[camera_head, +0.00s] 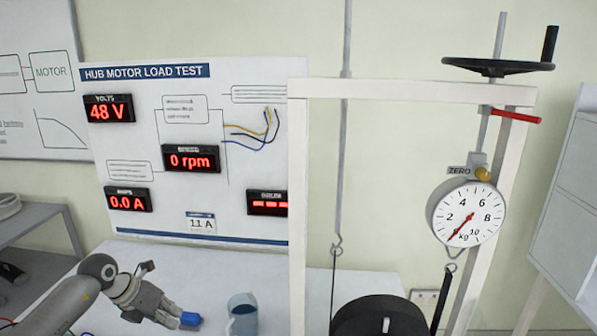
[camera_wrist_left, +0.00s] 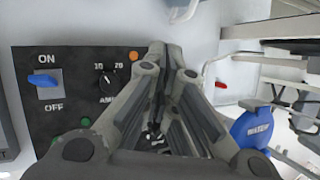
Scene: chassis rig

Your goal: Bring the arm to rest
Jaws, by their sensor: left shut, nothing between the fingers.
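My left arm (camera_head: 62,300) comes in from the lower left of the head view. Its left gripper (camera_head: 170,314) is low over the white bench, angled down to the right. In the left wrist view the fingers (camera_wrist_left: 163,52) are together with nothing between them. They are beside a dark control panel (camera_wrist_left: 75,62) with a blue ON/OFF switch (camera_wrist_left: 46,80) and an amp knob (camera_wrist_left: 107,80). A small blue piece (camera_head: 190,319) shows at the finger ends in the head view; I cannot tell what it belongs to. My right gripper is not in view.
A grey-blue jug (camera_head: 242,316) stands right of the gripper; a blue WATER container (camera_wrist_left: 252,130) shows in the wrist view. A white frame (camera_head: 298,200) holds a dial scale (camera_head: 466,214) and a dark wheel (camera_head: 380,316). The display board (camera_head: 200,150) stands behind, reading 48 V, 0 rpm.

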